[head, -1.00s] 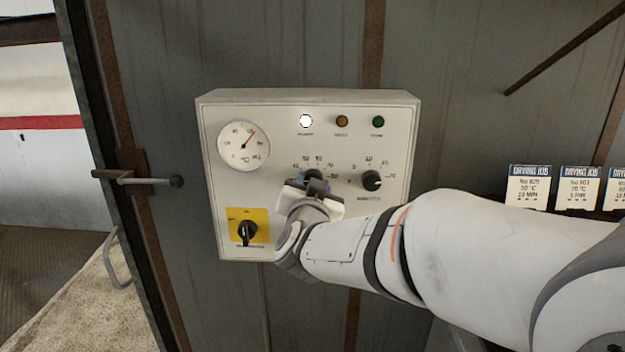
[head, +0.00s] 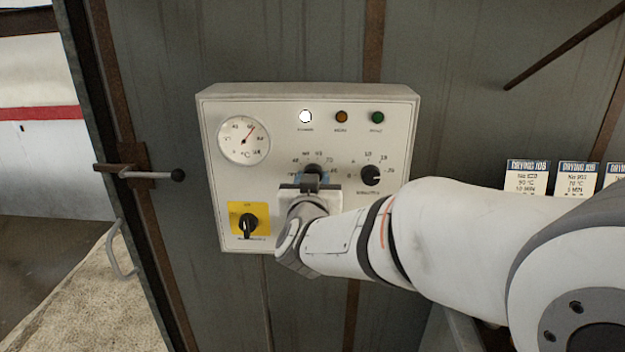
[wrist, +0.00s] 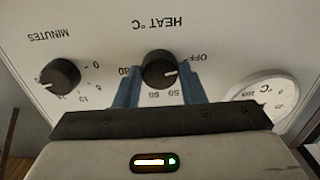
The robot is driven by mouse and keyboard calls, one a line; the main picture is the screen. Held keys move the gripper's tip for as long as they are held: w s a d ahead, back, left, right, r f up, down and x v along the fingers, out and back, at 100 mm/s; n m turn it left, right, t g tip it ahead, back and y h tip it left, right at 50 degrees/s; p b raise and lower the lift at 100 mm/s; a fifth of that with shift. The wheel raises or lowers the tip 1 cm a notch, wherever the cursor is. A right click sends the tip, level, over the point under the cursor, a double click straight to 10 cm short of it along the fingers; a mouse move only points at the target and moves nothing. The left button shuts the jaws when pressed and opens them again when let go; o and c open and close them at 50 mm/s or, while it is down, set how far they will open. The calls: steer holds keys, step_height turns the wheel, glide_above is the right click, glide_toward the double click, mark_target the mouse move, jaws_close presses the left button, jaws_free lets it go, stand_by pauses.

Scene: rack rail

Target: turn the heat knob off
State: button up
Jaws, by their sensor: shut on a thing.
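The heat knob (wrist: 160,68) is round and black with a white pointer line, and it shows upside down in the wrist view under the "HEAT °C" lettering. Its pointer lies to the right in that view, between the OFF mark and the 50 mark, closer to OFF in height. In the head view the heat knob (head: 313,170) is partly hidden by my gripper (head: 311,182). My gripper (wrist: 160,75) has a blue finger on each side of the knob and is shut on it. The right finger covers part of the scale.
The control box (head: 225,180) carries a dial gauge (head: 243,140), a minutes knob (head: 371,175) close to my gripper's right and a yellow-plated switch (head: 249,226) to its left. A white lamp (head: 306,117) looks lit. Job cards (head: 527,178) stand at right.

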steer(key=o, duration=1)
steer(key=s, duration=0.4)
steer(key=s+b, duration=0.1)
steer(key=s, duration=0.2)
steer(key=shift+s+a, duration=0.2)
steer(key=shift+s, duration=0.2)
steer(key=shift+b, duration=0.3)
